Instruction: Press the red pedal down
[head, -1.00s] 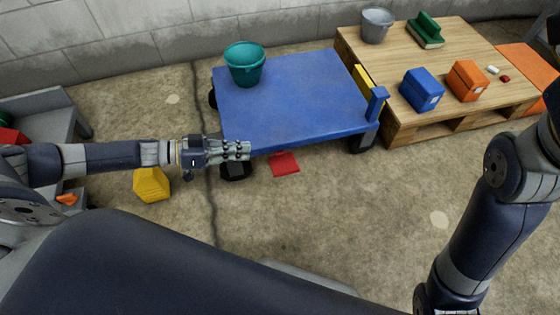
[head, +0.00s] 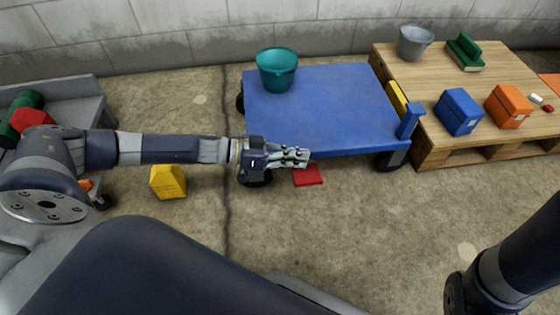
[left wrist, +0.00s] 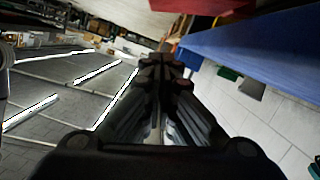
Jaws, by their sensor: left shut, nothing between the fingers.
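The red pedal (head: 308,177) is a small flat plate low at the near edge of the blue cart (head: 310,110). My left gripper (head: 304,157) is shut and empty. In the head view its fingertips lie just above the pedal and in front of the cart's near edge, covering a little of both. I cannot tell whether the fingers touch the pedal. In the left wrist view the shut fingers (left wrist: 162,75) point ahead, with the cart's blue edge (left wrist: 260,45) to the right and a red surface, probably the pedal, at the top. My right gripper is out of view.
A teal bucket (head: 277,70) stands on the cart. A wooden pallet (head: 440,90) at the right holds a grey bucket (head: 415,42), a blue box (head: 458,111) and an orange box (head: 508,106). A yellow block (head: 168,182) is on the floor. Floor in front of the cart is clear.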

